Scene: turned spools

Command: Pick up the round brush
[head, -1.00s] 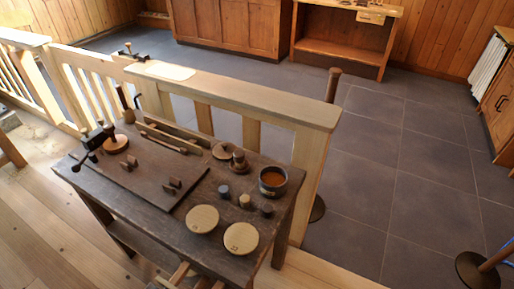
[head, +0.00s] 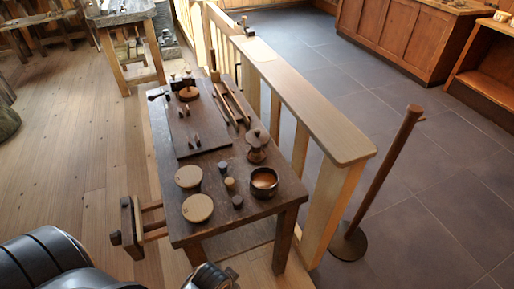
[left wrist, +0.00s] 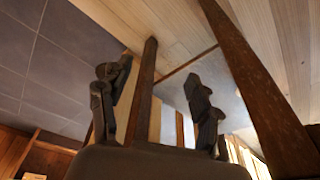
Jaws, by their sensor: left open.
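I cannot tell for certain which piece is the round brush. A round wooden piece with an upright knob (head: 189,94) sits at the far end of the dark table (head: 250,208), beside a black clamp-like tool. A turned wooden piece (head: 257,146) stands near the right edge. My left gripper (left wrist: 155,105) is open in the left wrist view, its dark fingers apart with nothing held. A dark wooden post passes behind them. In the head view a dark part of my arm shows at the bottom, low beside the table's near end. My right gripper is not in view.
Two pale discs (head: 198,208), several small pegs and a dark bowl (head: 264,183) crowd the near tabletop. A wooden vise (head: 130,226) juts out left. A pale railing (head: 300,100) runs along the right side, and a post on a round base (head: 380,185) stands beyond it.

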